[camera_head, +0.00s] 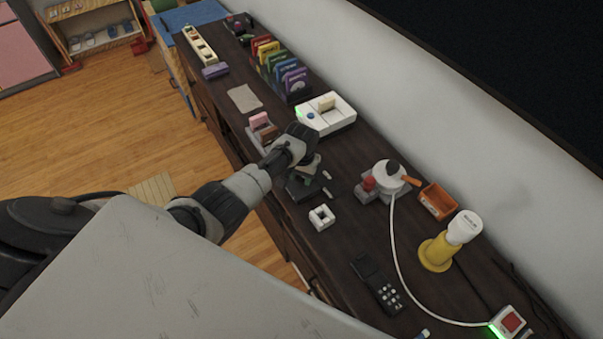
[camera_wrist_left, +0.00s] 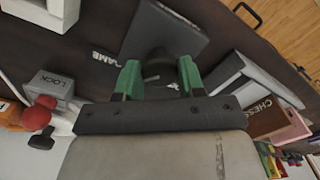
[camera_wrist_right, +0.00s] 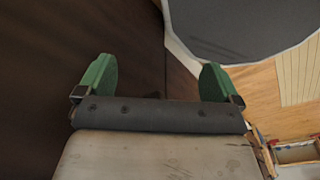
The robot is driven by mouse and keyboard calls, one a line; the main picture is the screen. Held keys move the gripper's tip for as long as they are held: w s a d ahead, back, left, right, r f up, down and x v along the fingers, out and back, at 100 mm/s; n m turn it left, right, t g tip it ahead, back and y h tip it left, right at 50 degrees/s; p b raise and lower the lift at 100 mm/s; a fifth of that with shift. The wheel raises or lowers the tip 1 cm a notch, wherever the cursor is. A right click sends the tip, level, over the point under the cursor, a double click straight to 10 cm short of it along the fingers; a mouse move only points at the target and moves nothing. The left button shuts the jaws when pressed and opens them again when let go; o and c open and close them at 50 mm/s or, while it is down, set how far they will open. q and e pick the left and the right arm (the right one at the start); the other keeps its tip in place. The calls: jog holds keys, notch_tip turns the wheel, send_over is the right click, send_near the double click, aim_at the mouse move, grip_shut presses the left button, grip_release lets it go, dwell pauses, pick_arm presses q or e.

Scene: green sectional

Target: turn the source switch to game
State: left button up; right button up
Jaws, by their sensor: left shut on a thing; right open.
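The source switch (camera_head: 297,190) is a dark square box on the brown cabinet top, partly hidden under my left gripper (camera_head: 305,167) in the head view. In the left wrist view the box (camera_wrist_left: 178,32) has a dark round knob (camera_wrist_left: 157,66) between the green fingers of my left gripper (camera_wrist_left: 159,76), which is shut on it. A white GAME label (camera_wrist_left: 105,58) lies beside the box; another pale mark between the fingers is mostly hidden. The knob's pointing direction is unclear. My right gripper (camera_wrist_right: 158,78) is open and empty in the right wrist view.
A grey LOCK block (camera_wrist_left: 50,84) with a red ball (camera_wrist_left: 37,118) stands near the left gripper. A white console (camera_head: 325,115), a remote (camera_head: 377,284), a white square ring (camera_head: 321,217), a yellow-based lamp (camera_head: 437,252) and an orange bin (camera_head: 438,200) share the cabinet top.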

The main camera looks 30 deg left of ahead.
pick_arm(q)
jog(key=shift+m, duration=0.6)
jog(key=o, duration=0.9)
jog(key=shift+o, duration=0.2)
notch_tip(320, 180, up, 11)
jog(key=shift+p, duration=0.3)
jog(key=shift+f, duration=0.1)
